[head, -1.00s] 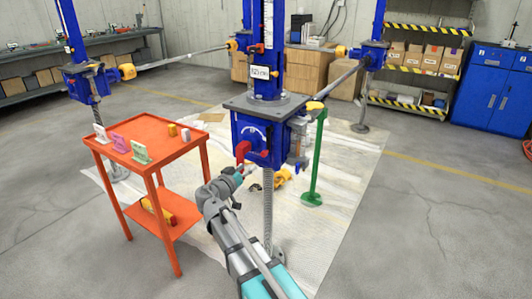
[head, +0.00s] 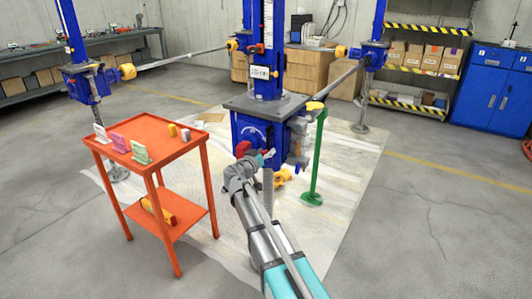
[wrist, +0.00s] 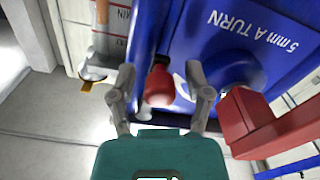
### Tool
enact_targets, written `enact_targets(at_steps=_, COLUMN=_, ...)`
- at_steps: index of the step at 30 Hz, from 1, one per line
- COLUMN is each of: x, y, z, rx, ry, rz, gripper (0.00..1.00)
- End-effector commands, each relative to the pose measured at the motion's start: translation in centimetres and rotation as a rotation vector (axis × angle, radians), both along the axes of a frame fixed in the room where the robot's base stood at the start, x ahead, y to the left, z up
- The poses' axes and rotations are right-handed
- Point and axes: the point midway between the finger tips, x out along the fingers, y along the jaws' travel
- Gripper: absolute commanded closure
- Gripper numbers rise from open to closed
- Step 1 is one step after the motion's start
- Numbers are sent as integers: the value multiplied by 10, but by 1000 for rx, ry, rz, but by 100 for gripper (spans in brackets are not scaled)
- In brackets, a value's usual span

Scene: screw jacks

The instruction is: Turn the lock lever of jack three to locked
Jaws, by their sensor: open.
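A blue jack housing (head: 249,128) stands in the middle of the head view, and its face with "5 mm A TURN" lettering (wrist: 250,30) fills the upper right of the wrist view. My gripper (head: 267,155) is at the lower front of this housing. In the wrist view my gripper (wrist: 163,92) is open, with a rounded red knob (wrist: 160,86) between its fingers and a visible gap on each side. A thick, bent red part (wrist: 262,122) is beside the right finger; it shows in the head view (head: 242,148). I cannot tell which jack number this is.
An orange cart (head: 180,148) with coloured tags stands left of my arm. A green stand (head: 315,165) is right of the jack. Two more blue jacks (head: 88,84) (head: 371,56) stand behind, joined by shafts. Open floor lies at the right.

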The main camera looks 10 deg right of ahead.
Motion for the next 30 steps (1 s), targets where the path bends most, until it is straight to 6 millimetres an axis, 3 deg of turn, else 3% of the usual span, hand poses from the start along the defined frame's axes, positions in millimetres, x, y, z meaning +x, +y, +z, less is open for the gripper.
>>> enact_targets(at_steps=11, x=3, y=-2, z=0, rx=0, ry=0, rz=1, gripper=36)
enact_targets(at_steps=21, x=2, y=-2, z=0, rx=0, ry=0, rz=1, gripper=99)
enact_targets(at_steps=30, x=3, y=-2, z=0, rx=-1, ry=1, rz=1, gripper=100)
